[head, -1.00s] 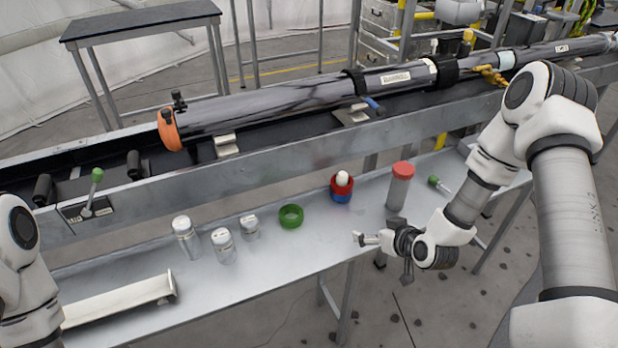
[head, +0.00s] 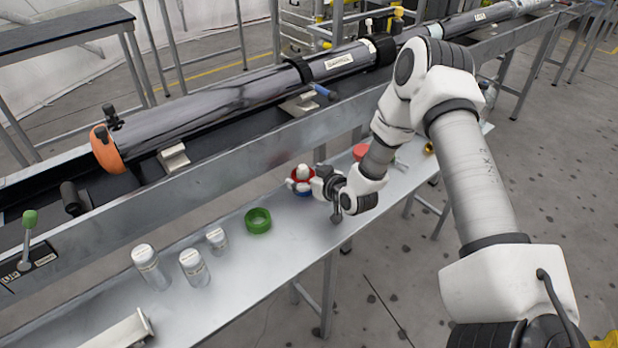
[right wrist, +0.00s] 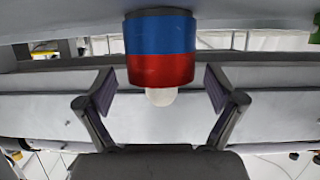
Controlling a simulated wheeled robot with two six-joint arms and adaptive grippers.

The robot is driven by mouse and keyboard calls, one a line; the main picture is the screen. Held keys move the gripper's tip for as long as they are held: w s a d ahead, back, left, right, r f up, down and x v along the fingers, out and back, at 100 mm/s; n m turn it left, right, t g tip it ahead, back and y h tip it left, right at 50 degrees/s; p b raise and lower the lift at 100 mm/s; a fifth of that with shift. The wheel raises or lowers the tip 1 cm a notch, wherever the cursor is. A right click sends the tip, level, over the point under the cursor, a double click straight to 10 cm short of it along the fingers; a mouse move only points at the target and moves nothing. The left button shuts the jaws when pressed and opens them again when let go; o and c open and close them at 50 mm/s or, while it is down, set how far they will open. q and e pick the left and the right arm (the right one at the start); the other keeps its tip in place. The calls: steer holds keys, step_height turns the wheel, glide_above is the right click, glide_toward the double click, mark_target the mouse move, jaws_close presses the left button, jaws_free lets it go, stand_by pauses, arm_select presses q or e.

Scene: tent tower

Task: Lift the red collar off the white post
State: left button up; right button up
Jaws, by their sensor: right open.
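The red collar (right wrist: 161,70) sits around the white post (right wrist: 161,97), directly against a blue collar (right wrist: 160,33). The right wrist view shows this stack upside down, with the rounded post tip past the red collar. In the head view the red collar (head: 294,176), the post tip (head: 302,171) and the blue collar (head: 303,194) stand upright on the metal shelf, partly covered by my right gripper. My right gripper (right wrist: 158,90) is open and empty. Its fingers are on either side of the red collar's end of the stack, with a gap on both sides. My left gripper is out of view.
A green ring (head: 258,220) and several clear jars (head: 150,268) with white lids stand left on the shelf (head: 290,245). A red-lidded container (head: 361,151) is behind my right arm. A metal rail (head: 200,172) carrying a long dark tube (head: 225,103) runs behind the shelf.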

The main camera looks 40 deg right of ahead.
steer(key=shift+a, duration=0.1)
steer(key=c, duration=1.3)
steer(key=shift+o, duration=1)
steer(key=shift+c, duration=0.8)
steer(key=shift+r+p, duration=3.05)
steer(key=shift+r, duration=0.55)
